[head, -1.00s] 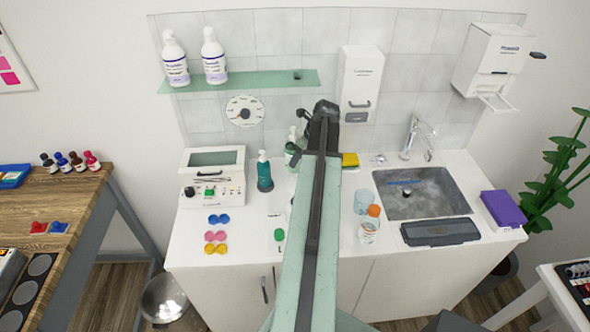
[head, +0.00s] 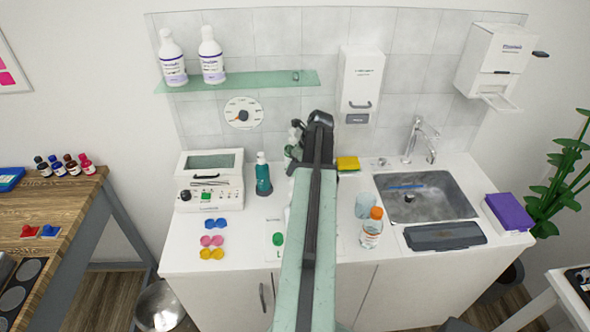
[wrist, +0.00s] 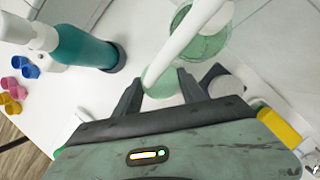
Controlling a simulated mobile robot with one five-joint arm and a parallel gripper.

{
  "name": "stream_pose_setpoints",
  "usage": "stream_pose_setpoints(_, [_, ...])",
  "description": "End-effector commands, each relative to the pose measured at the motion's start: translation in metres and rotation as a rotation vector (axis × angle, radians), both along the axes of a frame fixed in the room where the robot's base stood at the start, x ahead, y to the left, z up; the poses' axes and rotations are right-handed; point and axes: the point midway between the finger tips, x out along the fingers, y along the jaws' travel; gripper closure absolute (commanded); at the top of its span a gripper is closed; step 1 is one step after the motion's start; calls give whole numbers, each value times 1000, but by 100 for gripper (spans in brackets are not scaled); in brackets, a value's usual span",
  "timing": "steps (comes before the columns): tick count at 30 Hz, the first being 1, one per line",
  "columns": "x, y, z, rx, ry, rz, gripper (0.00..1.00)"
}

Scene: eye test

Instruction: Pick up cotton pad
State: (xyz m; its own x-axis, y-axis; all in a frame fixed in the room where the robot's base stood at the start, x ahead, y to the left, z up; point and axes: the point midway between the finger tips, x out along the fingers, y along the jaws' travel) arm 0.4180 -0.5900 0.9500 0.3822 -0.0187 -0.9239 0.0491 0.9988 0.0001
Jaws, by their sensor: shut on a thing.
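My gripper shows in the wrist view (wrist: 160,88), its two dark fingers closed on a small pale green rounded thing (wrist: 165,92). I cannot tell whether this thing is the cotton pad. A long white spout-like piece (wrist: 190,40) crosses in front of it, close to the camera. A green translucent round vessel (wrist: 205,44) is just beyond. I make out no clear cotton pad elsewhere.
A teal pump bottle (head: 263,176) stands left of my arm, also in the wrist view (wrist: 75,47). A glass shelf (head: 265,80) is above.

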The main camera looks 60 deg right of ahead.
Motion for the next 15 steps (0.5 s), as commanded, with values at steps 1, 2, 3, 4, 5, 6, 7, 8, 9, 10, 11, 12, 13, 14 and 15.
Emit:
stream_pose_setpoints(1, [0,0,1,0,0,0,89])
stream_pose_setpoints(2, [0,0,1,0,0,0,89])
stream_pose_setpoints(3, [0,0,3,0,0,0,89])
stream_pose_setpoints(4, [0,0,5,0,0,0,89])
stream_pose_setpoints(5, [0,0,7,0,0,0,89])
stream_pose_setpoints(6, [0,0,12,0,0,-1,89])
stream_pose_setpoints(7, [0,0,15,0,0,-1,89])
stream_pose_setpoints(8, [0,0,19,0,0,-1,89])
stream_pose_setpoints(9, [-1,0,26,0,0,-1,89])
stream_pose_setpoints(10, [-1,0,31,0,0,-1,89])
stream_pose_setpoints(11, [-1,0,36,0,0,-1,89])
stream_pose_setpoints(12, [-1,0,42,0,0,-1,89])
stream_pose_setpoints(13, [-1,0,47,0,0,-1,89])
stream_pose_setpoints(14, [-1,0,52,0,0,-1,89])
stream_pose_setpoints(15, [-1,0,58,0,0,-1,89])
